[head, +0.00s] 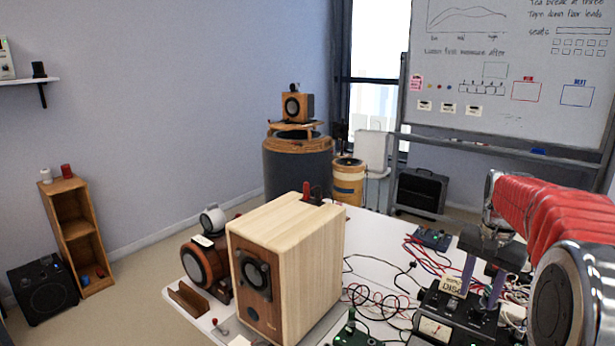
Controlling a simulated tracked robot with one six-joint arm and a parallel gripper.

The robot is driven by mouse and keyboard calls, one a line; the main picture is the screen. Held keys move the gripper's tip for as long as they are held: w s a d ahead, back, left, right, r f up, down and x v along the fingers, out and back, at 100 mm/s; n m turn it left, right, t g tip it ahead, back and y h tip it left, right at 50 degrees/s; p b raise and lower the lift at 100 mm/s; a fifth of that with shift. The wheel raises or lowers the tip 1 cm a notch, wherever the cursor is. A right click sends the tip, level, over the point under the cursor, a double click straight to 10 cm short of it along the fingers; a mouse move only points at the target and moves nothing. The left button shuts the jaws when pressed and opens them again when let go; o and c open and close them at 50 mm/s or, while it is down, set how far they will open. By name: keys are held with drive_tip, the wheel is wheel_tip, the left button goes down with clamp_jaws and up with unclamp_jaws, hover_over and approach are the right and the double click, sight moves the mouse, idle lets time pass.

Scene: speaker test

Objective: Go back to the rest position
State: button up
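My arm with its red sleeve comes in from the right edge. My gripper (481,284) points down over the right part of the white table (375,228). Its two purple-grey fingers are apart, and I see nothing held between them. Beneath and around the fingertips is dark equipment with a gauge (434,328) and a small card reading "DISC" (453,284). I cannot tell whether the fingertips touch it.
A wooden speaker (303,258) stands on the table, with a dark brown round device (205,265) to its left. Cables (375,300) and a circuit board (432,238) lie near my gripper. A whiteboard (500,75) stands behind. Floor at left is partly clear.

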drive_tip(key=s+a+n+t, duration=0.4)
drive_tip(key=s+a+n, duration=0.5)
drive_tip(key=s+a, duration=1.3)
drive_tip(key=s, duration=0.3)
drive_tip(key=shift+a+r+n+t, duration=0.25)
drive_tip(key=shift+a+n+t, duration=0.05)
drive_tip(key=shift+a+t, duration=0.1)
idle(1.1)
